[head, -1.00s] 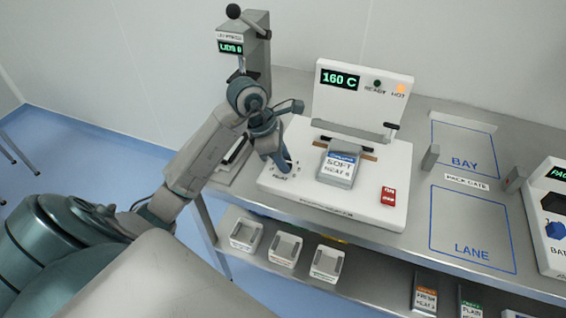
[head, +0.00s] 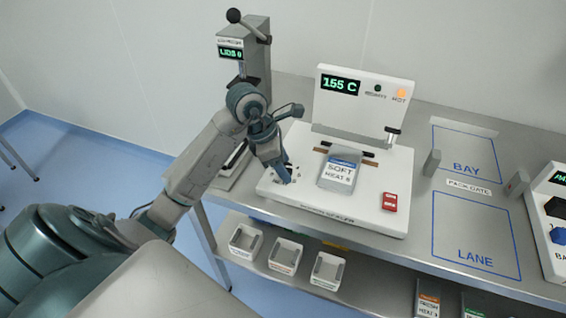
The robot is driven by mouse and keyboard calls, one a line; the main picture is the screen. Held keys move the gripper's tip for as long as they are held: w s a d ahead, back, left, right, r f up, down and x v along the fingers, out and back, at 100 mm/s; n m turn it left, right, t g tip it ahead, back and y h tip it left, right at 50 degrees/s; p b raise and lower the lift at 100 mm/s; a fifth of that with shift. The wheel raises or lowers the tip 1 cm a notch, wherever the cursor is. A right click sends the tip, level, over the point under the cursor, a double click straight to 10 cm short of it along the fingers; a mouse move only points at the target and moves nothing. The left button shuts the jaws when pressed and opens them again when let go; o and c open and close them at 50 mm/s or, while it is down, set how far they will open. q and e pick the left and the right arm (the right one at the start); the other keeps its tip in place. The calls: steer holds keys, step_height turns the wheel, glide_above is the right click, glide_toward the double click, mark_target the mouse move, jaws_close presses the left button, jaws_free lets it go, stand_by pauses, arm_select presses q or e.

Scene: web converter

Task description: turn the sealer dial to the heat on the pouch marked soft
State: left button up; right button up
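The white sealer (head: 330,205) stands on the steel bench. Its green display (head: 340,85) reads 155 C, and an orange HOT lamp (head: 401,93) is lit. The pouch marked SOFT (head: 339,172) lies on the sealer, its label reading HEAT and a figure that looks like 6 or 8. My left gripper (head: 283,174) points down at the dial (head: 287,170) at the sealer's left front. The fingers largely hide the dial, and I cannot tell its setting or whether they grip it. My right gripper is not in view.
A lid press (head: 245,60) with a black-knobbed lever stands behind my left arm. A red switch (head: 390,202) is on the sealer's right. BAY and LANE outlines (head: 474,230) mark clear bench to the right. Trays (head: 285,255) and pouches (head: 427,300) sit on the lower shelf.

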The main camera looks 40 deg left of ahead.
arm_select(q)
steer(key=shift+r, duration=0.1)
steer(key=b+v, duration=0.2)
steer(key=v, duration=0.8)
steer(key=shift+a+r, duration=0.2)
steer(key=shift+r, duration=0.05)
steer(key=shift+s, duration=0.1)
